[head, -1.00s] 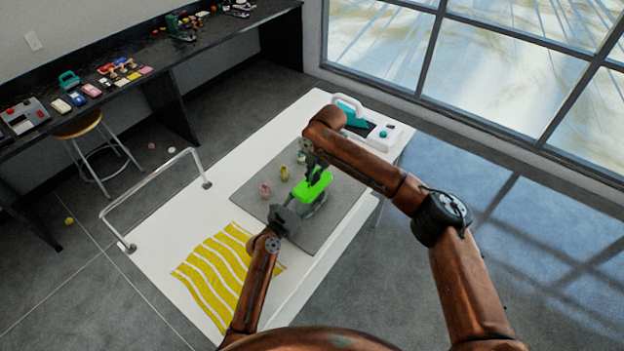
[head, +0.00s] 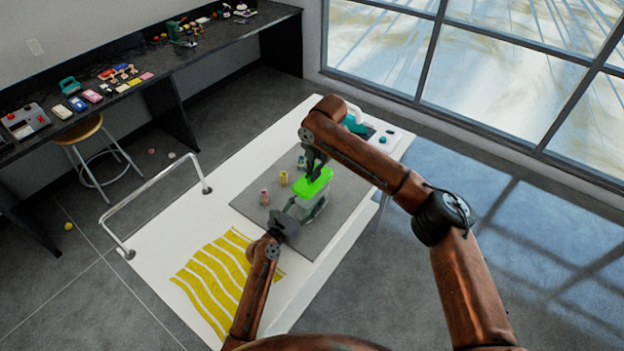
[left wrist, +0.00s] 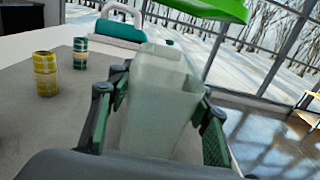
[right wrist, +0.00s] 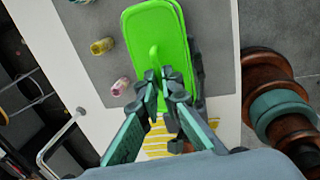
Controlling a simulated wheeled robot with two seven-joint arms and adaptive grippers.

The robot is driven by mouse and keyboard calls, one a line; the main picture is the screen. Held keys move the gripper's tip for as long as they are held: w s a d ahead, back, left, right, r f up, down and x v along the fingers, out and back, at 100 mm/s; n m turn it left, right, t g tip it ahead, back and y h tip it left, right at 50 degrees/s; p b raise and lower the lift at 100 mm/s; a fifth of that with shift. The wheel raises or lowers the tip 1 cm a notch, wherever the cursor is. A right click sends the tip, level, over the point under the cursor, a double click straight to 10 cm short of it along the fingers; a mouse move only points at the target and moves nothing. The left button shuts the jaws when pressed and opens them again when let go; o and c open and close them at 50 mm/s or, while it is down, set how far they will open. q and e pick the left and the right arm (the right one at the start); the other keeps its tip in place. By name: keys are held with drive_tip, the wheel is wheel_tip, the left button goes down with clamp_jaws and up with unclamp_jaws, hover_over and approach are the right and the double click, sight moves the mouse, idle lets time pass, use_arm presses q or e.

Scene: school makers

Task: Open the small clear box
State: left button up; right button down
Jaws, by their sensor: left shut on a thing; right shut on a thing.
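The small clear box (head: 310,210) stands over the grey mat, its pale translucent body filling the middle of the left wrist view (left wrist: 160,115). Its bright green lid (head: 312,184) is above the body; in the left wrist view the lid (left wrist: 208,8) is at the top edge, apart from the box. My left gripper (head: 291,214) is shut on the box body, one finger on each side. The grip point is partly hidden.
Several small spools stand on the grey mat (head: 252,188), including a yellow one (head: 283,178) and a pink one (head: 264,197). A yellow striped cloth (head: 212,275) lies at the front of the white table (head: 205,220). A white and teal device (head: 388,138) sits at the back.

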use_arm(q)
drive_tip(key=o, duration=1.7)
drive_tip(key=shift+o, duration=0.2)
